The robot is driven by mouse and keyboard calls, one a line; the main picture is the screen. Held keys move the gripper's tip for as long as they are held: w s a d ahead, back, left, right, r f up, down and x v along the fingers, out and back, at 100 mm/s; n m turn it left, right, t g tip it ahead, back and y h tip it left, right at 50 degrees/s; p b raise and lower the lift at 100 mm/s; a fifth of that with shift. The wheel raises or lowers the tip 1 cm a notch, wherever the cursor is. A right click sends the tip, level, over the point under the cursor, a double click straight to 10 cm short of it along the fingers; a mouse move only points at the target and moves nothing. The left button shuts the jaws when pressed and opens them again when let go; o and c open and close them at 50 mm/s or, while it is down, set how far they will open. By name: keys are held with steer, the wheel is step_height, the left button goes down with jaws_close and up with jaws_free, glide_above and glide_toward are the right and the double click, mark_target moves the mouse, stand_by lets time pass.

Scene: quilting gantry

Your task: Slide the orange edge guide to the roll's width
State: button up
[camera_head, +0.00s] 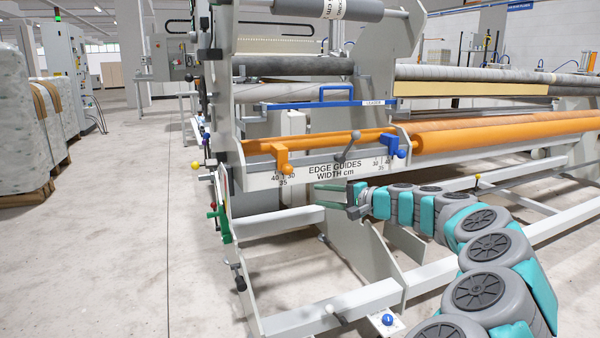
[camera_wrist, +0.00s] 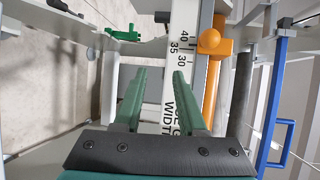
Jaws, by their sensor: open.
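The orange edge guide (camera_head: 281,158) sits at the left part of the white "EDGE GUIDES WIDTH cm" scale plate (camera_head: 322,171), with a round orange knob at its lower end. The marks 40, 35 and 30 are printed around it; its exact reading is unclear. In the wrist view the guide (camera_wrist: 212,75) stands right of my fingers, beside the scale. My gripper (camera_head: 318,192) is open and empty, below the plate and right of the guide, not touching it. Its green fingers also show in the wrist view (camera_wrist: 160,72). The orange roll (camera_head: 500,133) lies at the right.
A blue guide (camera_head: 391,146) with a blue knob sits at the plate's right end. A grey lever (camera_head: 348,147) stands between the two guides. A green handle (camera_head: 222,222) is on the frame's left side. White frame beams lie below my arm; open floor is at the left.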

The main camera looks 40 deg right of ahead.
mark_target(289, 171)
steer(key=o, duration=0.3)
steer(key=w+a+f+g+h, duration=0.2)
steer(key=h, duration=0.1)
steer(key=shift+w+a+f+n, duration=0.2)
steer(key=shift+a+f+n, duration=0.05)
steer(key=shift+n, duration=0.05)
steer(key=shift+o, duration=0.4)
steer(key=shift+w+a+f+n+g+h+p, duration=0.1)
steer(key=shift+n+g+h+p, duration=0.1)
steer(key=shift+h, duration=0.3)
steer(key=shift+w+f+n+g+h+p, duration=0.1)
steer(key=shift+g+h, duration=0.1)
steer(key=shift+h, duration=0.3)
steer(key=s+a+r+n+t+h+p, duration=0.1)
steer(key=a+r+n+t+h, duration=0.3)
steer(key=a+r+n+h, duration=0.4)
steer(key=shift+m+y, duration=0.3)
steer(key=shift+y, duration=0.3)
steer(key=shift+s+d+r+x, duration=0.1)
steer(key=shift+d+r+x, duration=0.1)
steer(key=shift+x, duration=1.15)
steer(key=shift+s+d+r+x, duration=0.1)
steer(key=shift+d+x, duration=0.1)
steer(key=shift+x, duration=1.15)
steer(key=shift+s+d+r+x, duration=0.1)
steer(key=shift+d+x, duration=0.15)
steer(key=shift+x, duration=1.05)
jaws_close()
